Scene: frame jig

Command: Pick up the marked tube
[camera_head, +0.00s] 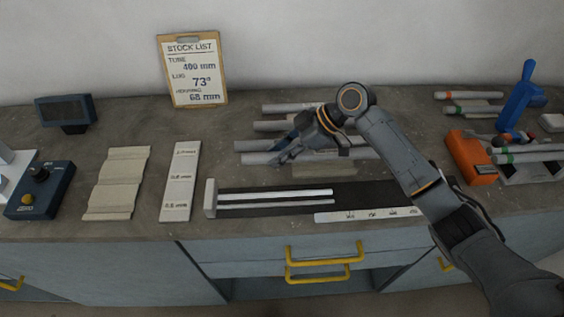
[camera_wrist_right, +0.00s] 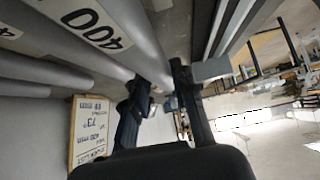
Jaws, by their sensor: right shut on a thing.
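Several grey tubes lie side by side on the bench, partly hidden behind my right arm in the head view. The frontmost tube (camera_head: 254,158) has my right gripper (camera_head: 283,156) on it, near its left part. In the right wrist view, a grey tube marked "400" (camera_wrist_right: 145,52) runs down between the two fingers of my right gripper (camera_wrist_right: 162,84), which is shut on it. The tube appears still low among the others; I cannot tell whether it touches the bench. My left gripper is not in view.
A stock list board (camera_head: 193,70) reads tube 400 mm. In front of the tubes lies a dark measuring jig (camera_head: 300,209) with pale rods and an end stop. An orange device (camera_head: 471,158) and a blue lever tool (camera_head: 520,97) stand at right. A blue control box (camera_head: 40,190) is at left.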

